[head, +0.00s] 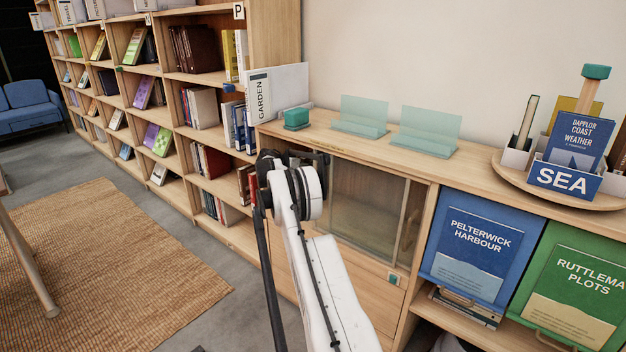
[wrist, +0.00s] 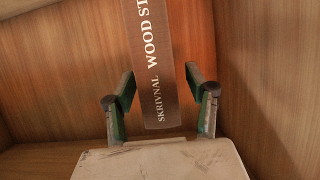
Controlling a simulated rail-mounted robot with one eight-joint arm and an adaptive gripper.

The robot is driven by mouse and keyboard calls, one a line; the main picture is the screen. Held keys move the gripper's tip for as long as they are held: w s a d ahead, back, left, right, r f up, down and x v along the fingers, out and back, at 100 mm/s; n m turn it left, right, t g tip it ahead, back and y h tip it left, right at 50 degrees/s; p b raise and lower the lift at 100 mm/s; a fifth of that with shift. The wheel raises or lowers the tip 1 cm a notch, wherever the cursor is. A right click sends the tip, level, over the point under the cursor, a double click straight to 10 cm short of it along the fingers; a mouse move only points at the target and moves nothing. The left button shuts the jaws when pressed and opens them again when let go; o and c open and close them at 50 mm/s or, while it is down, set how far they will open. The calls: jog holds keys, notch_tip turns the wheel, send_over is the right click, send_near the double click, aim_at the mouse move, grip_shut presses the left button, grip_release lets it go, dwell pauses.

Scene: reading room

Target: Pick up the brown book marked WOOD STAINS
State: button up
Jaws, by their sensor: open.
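The brown book (wrist: 155,70) marked WOOD ST... and SKRIVNAL stands in a wooden compartment in the wrist view, its spine facing me and its top running out of the picture. My gripper (wrist: 160,90) is open, one finger on each side of the book's lower spine. The left finger looks close to the spine and the right finger stands a little apart from it. I cannot tell whether either touches. In the head view the book and the fingertips are hidden behind my arm at the cabinet.
Wooden walls (wrist: 60,75) and a shelf floor enclose the compartment closely. In the head view a glass-fronted cabinet (head: 365,215) stands right of my arm, with green book stands (head: 425,130) on top. Bookshelves (head: 190,80) stand to the left.

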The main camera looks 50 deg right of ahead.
jog(key=d, duration=0.2)
jog(key=shift+s+d+f, duration=0.15)
jog(key=shift+d, duration=0.15)
jog(key=shift+d+f+b, duration=0.15)
jog(key=shift+d+b, duration=0.35)
grip_shut()
